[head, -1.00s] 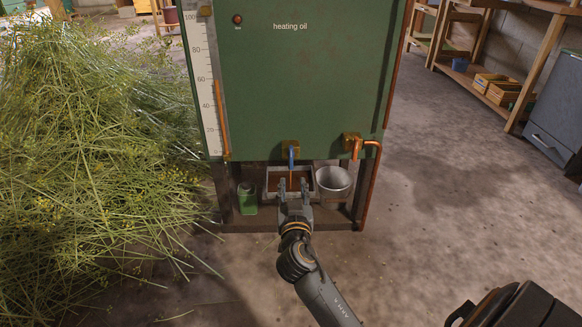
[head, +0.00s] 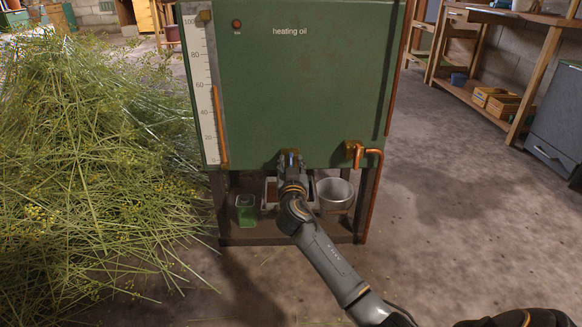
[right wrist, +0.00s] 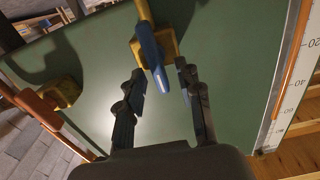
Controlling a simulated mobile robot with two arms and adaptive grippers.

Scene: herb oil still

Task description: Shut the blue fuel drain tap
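The blue tap handle (right wrist: 153,58) sits on a brass valve body (right wrist: 165,43) at the lower edge of the green heating oil tank (head: 290,95). In the head view, my right gripper (head: 290,157) is at the tap and hides most of it; only a bit of blue shows between the fingers. In the right wrist view, the right gripper (right wrist: 161,82) is open, with one finger on each side of the handle's tip and visible gaps. In the head view the handle hung straight down a second ago. My left gripper is not in view.
A tray (head: 269,193) stands under the tap, with a green can (head: 246,211) to its left and a metal bucket (head: 335,194) to its right. A copper pipe (head: 372,190) runs down at the right. Cut herbs (head: 90,170) heap up on the left. The right floor is clear.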

